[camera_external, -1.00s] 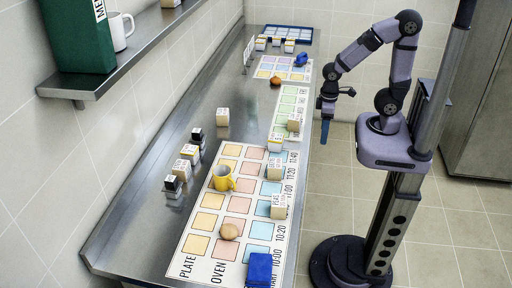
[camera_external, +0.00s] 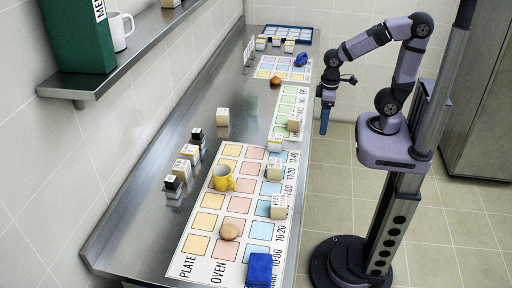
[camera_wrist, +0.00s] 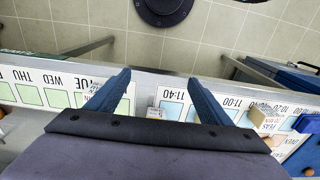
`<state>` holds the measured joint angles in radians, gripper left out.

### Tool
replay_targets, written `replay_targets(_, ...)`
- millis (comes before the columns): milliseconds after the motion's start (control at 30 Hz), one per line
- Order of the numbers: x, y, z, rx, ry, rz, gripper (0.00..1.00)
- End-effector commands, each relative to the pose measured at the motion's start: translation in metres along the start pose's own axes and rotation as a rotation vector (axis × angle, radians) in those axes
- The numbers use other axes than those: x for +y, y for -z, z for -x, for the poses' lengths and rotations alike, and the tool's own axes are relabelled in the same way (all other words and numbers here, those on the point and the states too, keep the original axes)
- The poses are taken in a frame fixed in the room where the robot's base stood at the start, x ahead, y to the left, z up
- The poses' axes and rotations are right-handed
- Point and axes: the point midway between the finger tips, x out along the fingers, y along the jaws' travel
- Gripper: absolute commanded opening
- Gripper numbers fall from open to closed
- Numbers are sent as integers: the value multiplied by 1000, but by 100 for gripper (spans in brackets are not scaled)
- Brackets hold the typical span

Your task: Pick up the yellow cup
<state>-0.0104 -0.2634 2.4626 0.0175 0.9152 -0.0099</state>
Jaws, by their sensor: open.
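The yellow cup (camera_external: 222,178) stands upright on the printed chart (camera_external: 199,221) on the steel counter, with its handle toward the right. My gripper (camera_external: 324,122) hangs off the counter's right edge, pointing down, to the right of the cup and farther back. In the wrist view my gripper (camera_wrist: 158,92) shows two blue fingers spread wide apart with nothing between them. The cup is not visible in the wrist view.
Several small labelled boxes (camera_external: 274,172) stand along the chart's right side, and more boxes (camera_external: 189,153) stand left of the cup. A shelf (camera_external: 90,85) overhangs at left.

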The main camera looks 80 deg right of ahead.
Motion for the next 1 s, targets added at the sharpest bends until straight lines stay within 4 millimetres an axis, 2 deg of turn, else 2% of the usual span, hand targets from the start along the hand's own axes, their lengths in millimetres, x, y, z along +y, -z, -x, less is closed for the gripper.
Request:
replay_targets(233, -54, 62, -9, 163, 110, 71, 74)
replay_targets(367, -93, 105, -8, 289, 179, 104, 74)
replay_targets(600, -190, 202, 2, 617, 291, 120, 74)
replay_targets(700, -225, 236, 6, 759, 296, 91, 74)
replay_targets(833, -256, 266, 6, 917, 248, 33, 74)
replay_targets(1000, -273, 277, 0, 1051, 130, -47, 74)
